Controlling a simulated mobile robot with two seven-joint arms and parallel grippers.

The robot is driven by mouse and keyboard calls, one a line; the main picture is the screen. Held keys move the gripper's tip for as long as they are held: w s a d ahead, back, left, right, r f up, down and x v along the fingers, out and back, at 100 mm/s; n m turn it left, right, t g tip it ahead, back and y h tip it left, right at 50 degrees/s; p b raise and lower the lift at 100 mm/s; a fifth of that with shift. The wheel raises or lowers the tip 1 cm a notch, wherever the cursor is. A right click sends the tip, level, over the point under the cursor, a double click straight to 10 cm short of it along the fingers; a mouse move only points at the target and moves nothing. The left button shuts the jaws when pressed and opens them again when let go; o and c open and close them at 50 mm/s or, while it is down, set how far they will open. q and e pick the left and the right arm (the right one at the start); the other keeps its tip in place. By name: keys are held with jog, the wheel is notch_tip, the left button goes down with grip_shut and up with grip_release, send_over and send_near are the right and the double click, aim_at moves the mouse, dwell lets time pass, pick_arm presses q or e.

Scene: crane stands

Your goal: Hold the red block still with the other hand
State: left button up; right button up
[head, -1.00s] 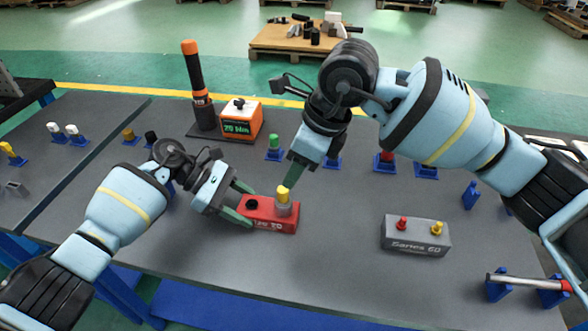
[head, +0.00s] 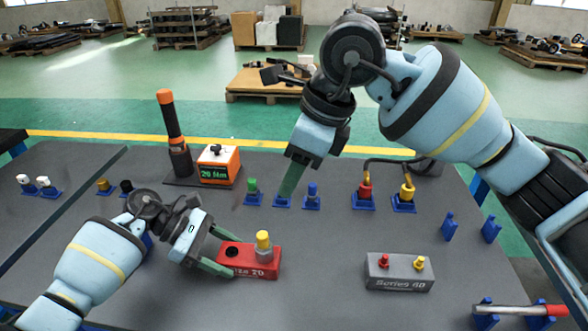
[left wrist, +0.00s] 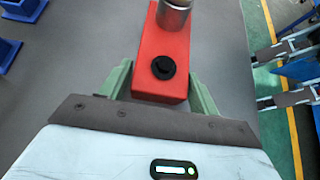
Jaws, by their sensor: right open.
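The red block (head: 235,268) lies on the grey table in the head view. It has a dark round hole or knob on its left and a grey cylinder with a yellow cap (head: 263,240) upright on its right. My left gripper (head: 216,250) has its green fingers on both sides of the block. In the left wrist view the fingers press against the sides of the red block (left wrist: 160,87), beside a black round part; the metal cylinder is cut off at the top. My right gripper (head: 290,180) is open, finger pointing down at a blue stand (head: 283,202) behind the block.
Green-topped (head: 252,190) and blue-topped (head: 312,194) pieces stand beside that stand. A grey block (head: 399,277) with red and yellow knobs lies at right. An orange box (head: 218,166) and an orange-handled tool (head: 171,130) stand at the back. The front middle table is clear.

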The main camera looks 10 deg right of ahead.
pick_arm(q)
jog(key=o, duration=0.3)
jog(key=v, duration=1.2)
